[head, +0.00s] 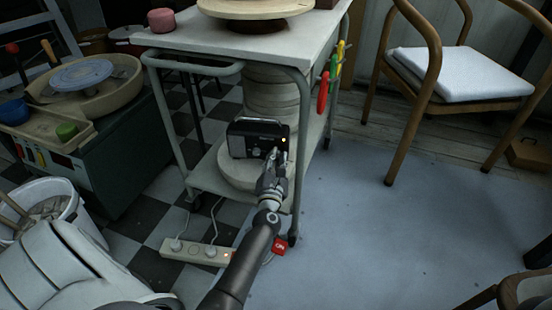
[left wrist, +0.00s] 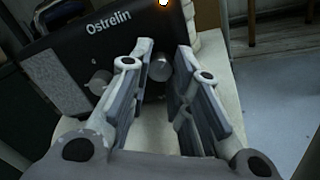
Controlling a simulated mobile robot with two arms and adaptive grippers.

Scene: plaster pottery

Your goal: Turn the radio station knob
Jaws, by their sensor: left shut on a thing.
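The radio (head: 248,141) is a dark box with a grey speaker grille and a handle on top. It stands on a round pale slab (head: 236,173) on the trolley's lower shelf. In the left wrist view the radio (left wrist: 80,58) reads "Ostrelin" and has two round grey knobs. My left gripper (head: 275,158) is at the radio's right front. In the left wrist view its fingers are on either side of the right knob (left wrist: 160,68), shut on it. The left knob (left wrist: 100,82) is just outside the fingers. My right gripper is out of view.
The trolley's legs and top (head: 245,38) frame the radio. A power strip (head: 196,250) lies on the floor below. Red, yellow and green tools (head: 331,75) hang at the trolley's right side. A wooden chair (head: 455,75) stands at right, with open floor before it.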

